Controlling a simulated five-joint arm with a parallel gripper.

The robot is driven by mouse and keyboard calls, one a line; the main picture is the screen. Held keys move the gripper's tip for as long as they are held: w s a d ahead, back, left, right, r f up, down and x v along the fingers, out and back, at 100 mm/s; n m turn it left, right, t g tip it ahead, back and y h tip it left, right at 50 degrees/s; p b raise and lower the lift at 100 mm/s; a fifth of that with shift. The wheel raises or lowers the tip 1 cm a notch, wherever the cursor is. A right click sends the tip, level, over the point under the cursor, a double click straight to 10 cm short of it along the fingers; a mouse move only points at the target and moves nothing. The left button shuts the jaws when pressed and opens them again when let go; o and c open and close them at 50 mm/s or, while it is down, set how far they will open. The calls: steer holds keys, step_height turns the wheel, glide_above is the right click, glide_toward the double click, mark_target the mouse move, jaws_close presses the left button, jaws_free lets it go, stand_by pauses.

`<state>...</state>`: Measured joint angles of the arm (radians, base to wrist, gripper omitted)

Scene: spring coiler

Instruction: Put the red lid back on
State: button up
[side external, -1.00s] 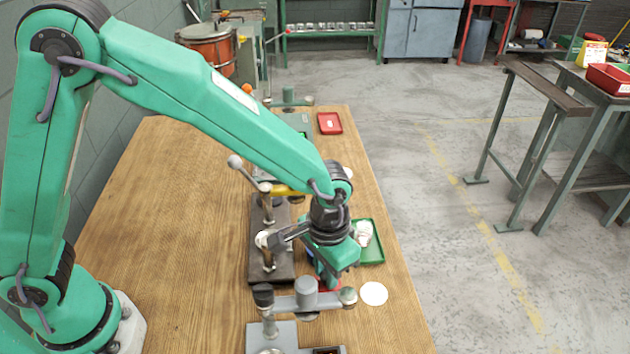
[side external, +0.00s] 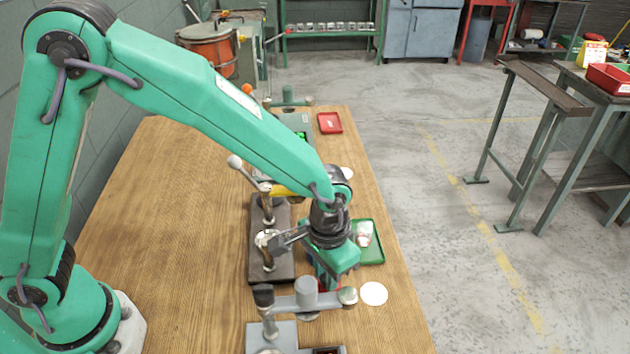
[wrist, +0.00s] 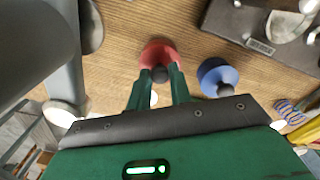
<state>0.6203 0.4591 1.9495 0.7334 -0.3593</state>
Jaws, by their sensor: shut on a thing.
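The red lid (wrist: 158,52) is a round red piece with a dark knob in the wrist view. My gripper (wrist: 160,78) is shut on it, with the green fingers either side of the knob. In the side external view my gripper (side external: 328,280) is low at the table's right part, and only a sliver of red shows there. I cannot tell whether the lid touches anything below it. A blue round piece (wrist: 213,72) with a dark knob stands to the right of the lid in the wrist view.
A grey-armed fixture (side external: 307,296) stands close in front of my gripper. A dark-based lever press (side external: 285,240) is to its left. A green tray (side external: 374,255) holding a whitish object and a white disc (side external: 374,293) lie to its right. The table's left is clear.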

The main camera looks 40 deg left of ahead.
steer(key=shift+f, duration=0.1)
steer(key=o, duration=1.2)
steer(key=shift+c, duration=0.2)
steer(key=shift+r, duration=1.75)
steer(key=shift+r, duration=2.4)
